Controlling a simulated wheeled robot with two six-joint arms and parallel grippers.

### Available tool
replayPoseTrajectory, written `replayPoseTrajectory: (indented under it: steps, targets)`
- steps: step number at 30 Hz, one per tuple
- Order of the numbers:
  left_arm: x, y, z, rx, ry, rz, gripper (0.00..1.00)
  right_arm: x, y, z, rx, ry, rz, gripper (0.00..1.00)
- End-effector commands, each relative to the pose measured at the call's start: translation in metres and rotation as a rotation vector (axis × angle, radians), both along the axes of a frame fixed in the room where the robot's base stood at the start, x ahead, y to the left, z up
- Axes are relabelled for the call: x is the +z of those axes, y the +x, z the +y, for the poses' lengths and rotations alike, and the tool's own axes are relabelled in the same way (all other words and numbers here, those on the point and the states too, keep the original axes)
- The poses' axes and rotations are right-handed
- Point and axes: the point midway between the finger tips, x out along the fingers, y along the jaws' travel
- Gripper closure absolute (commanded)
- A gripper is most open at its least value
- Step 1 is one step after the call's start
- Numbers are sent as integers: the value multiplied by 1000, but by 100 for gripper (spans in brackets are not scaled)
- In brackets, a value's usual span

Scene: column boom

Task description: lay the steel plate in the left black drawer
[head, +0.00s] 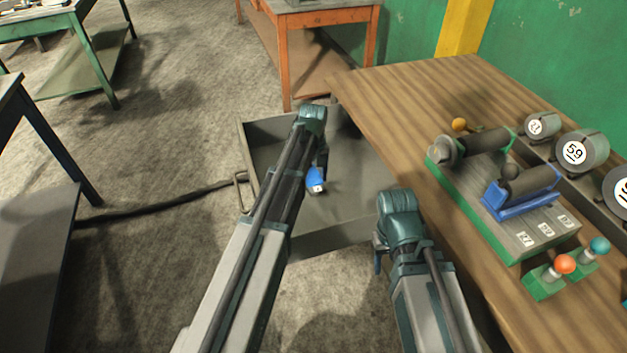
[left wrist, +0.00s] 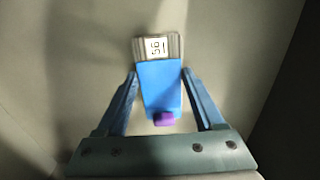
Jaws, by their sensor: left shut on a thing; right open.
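The steel plate (left wrist: 158,85) shows in the left wrist view as a blue piece with a bare metal end, a label that seems to read 56, and a purple tab. My left gripper (left wrist: 160,75) is shut on its sides. In the head view the plate (head: 316,180) and my left gripper (head: 319,170) are inside the outline of the open drawer (head: 345,236); I cannot tell whether the plate touches the drawer floor. The drawer looks dark grey and otherwise empty, partly hidden by my left arm. My right gripper (head: 378,258) is open and empty beside the drawer's near right corner.
A wooden workbench (head: 400,90) is on the right. It carries a green stand (head: 490,205) with grey cylinders, a blue holder (head: 522,192), numbered weights (head: 575,152) and coloured knobs (head: 565,263). A dark table (head: 35,215) stands at left. A cable (head: 150,208) crosses the floor.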

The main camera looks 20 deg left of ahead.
Motion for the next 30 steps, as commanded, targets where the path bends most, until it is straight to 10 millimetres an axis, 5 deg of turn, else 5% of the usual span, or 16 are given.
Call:
replayPoseTrajectory:
  steps: [9, 10, 14, 30]
  targets:
    - [-3, 0, 0, 0, 0, 0, 100, -3, 0, 0, 0, 0, 0, 50]
    - [-2, 0, 0, 0, 0, 0, 25, -2, 0, 0, 0, 0, 0, 50]
    - [-1, 0, 0, 0, 0, 0, 2, -1, 0, 0, 0, 0, 0, 50]
    - [9, 0, 0, 0, 0, 0, 0, 9, 0, 0, 0, 0, 0, 50]
